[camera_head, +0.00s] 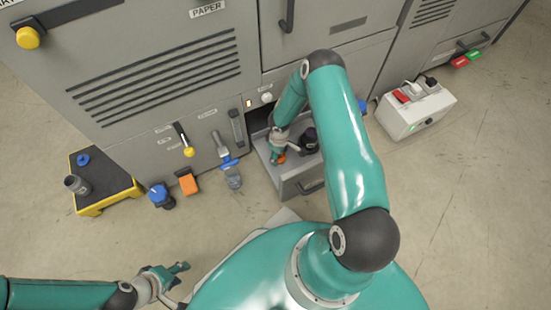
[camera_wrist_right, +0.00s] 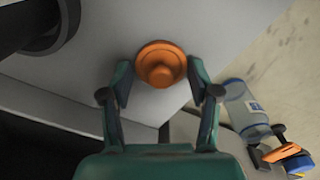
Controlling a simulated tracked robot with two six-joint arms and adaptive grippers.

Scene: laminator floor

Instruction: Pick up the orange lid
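The orange lid (camera_wrist_right: 161,64) is round with a raised knob in the middle. It rests on the grey surface of the pulled-out drawer (camera_head: 301,179). In the head view the lid (camera_head: 281,158) is small and partly hidden by my right gripper (camera_head: 278,150). In the right wrist view my right gripper (camera_wrist_right: 159,82) is open, with one finger on each side of the lid and the lid between the fingertips; whether either finger touches it is unclear. My left gripper (camera_head: 182,273) is at the lower left, empty and with its fingers apart, far from the lid.
A dark round object (camera_head: 308,139) stands in the drawer beside my right gripper. A grey machine (camera_head: 150,75) rises behind. A white box (camera_head: 415,110) is on the right floor.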

